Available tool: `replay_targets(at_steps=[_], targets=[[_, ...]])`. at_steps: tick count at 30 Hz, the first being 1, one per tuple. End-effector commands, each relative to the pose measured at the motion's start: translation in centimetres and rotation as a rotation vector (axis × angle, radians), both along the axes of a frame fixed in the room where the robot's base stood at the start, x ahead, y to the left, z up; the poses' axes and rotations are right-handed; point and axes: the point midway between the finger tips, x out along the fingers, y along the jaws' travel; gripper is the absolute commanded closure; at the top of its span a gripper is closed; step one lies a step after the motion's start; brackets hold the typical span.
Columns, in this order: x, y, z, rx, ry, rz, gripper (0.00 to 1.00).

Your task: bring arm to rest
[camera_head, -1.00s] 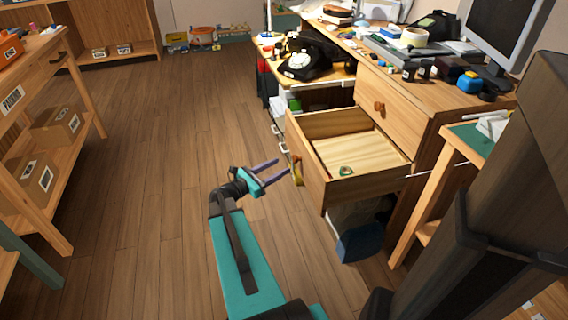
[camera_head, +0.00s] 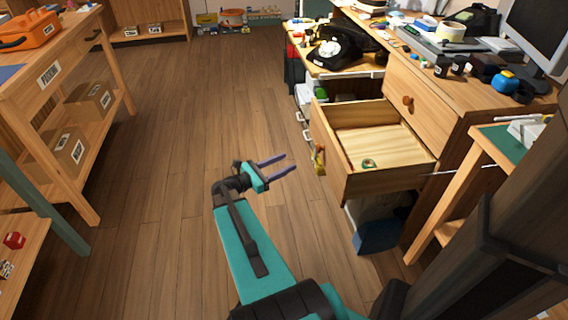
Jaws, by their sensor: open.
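My gripper (camera_head: 284,166) is open and empty, with its two purple fingers apart. It hangs over the wooden floor (camera_head: 150,240), left of the open drawer (camera_head: 375,185) and apart from it. My teal arm reaches up from the bottom middle of the view, bent at a dark wrist joint. The drawer is pulled out of the wooden desk (camera_head: 425,120) and holds a small green ring-shaped item (camera_head: 369,164). A yellow item (camera_head: 319,160) is at the drawer's front face.
A black dial phone (camera_head: 335,50) stands on the desk's far part. A workbench (camera_head: 75,45) with boxes on its lower shelf stands at left. A green-topped table (camera_head: 505,142) stands at right, and a blue bin (camera_head: 376,236) below the drawer. The floor between is clear.

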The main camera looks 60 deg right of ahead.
Motion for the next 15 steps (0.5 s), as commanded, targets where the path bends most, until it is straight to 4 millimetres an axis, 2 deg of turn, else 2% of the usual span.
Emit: replay_targets(at_steps=[10,15], targets=[[0.2,0.1,0.2,0.0,0.0,0.004,0.54],[1.6,1.0,1.3,0.002,0.004,0.031,0.54]])
